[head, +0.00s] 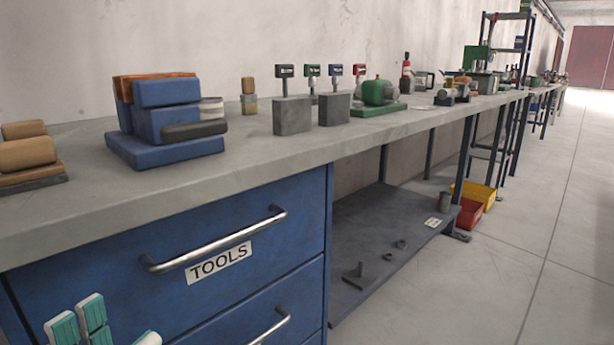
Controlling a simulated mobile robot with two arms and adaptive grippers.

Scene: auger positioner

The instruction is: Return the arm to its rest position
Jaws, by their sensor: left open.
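My left gripper (92,318) shows at the bottom left corner, low in front of the blue drawer cabinet (90,262). Its white fingers with teal pads are apart, and no object shows between them. The rest of the gripper and its arm are cut off by the picture's lower edge. My right gripper is not in view.
The grey workbench (250,158) runs away to the right. It carries a blue block fixture (165,125), grey blocks (292,115) and a green machine (378,95). Drawer handles (215,245) stick out. A low shelf (385,235) holds small parts. The floor at right is clear.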

